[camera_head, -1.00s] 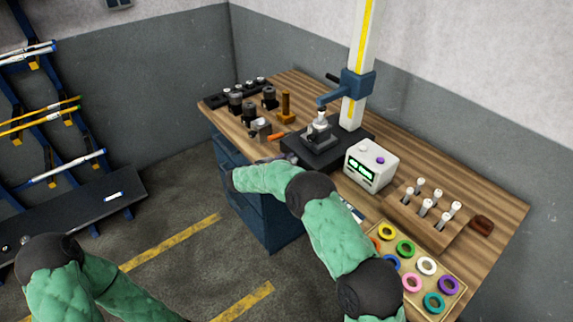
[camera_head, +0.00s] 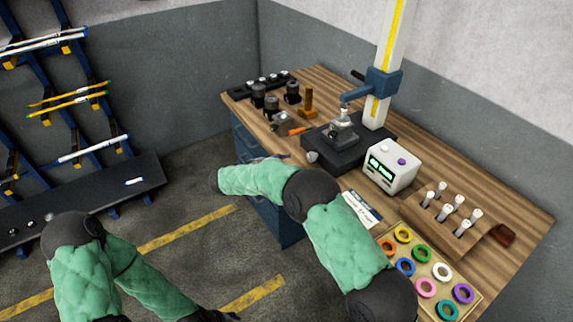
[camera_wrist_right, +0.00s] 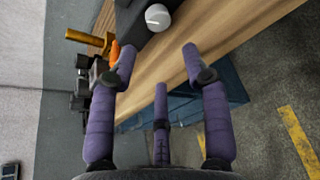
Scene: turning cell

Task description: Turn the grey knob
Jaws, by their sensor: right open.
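The grey knob (camera_head: 312,156) sits on the front of the black base of a press-like stand, at the bench's front edge. In the right wrist view the round pale knob (camera_wrist_right: 158,17) shows at the top, beyond my fingertips. My right gripper (camera_wrist_right: 158,62) is open, its purple fingers spread and empty, apart from the knob.
The press stand's black base (camera_head: 350,152) carries a metal fixture under a blue arm. A white box with green displays (camera_head: 392,166) stands right of it. An orange-handled tool (camera_head: 298,131) and black holders lie left. A tray of coloured rings (camera_head: 388,228) is at the front right.

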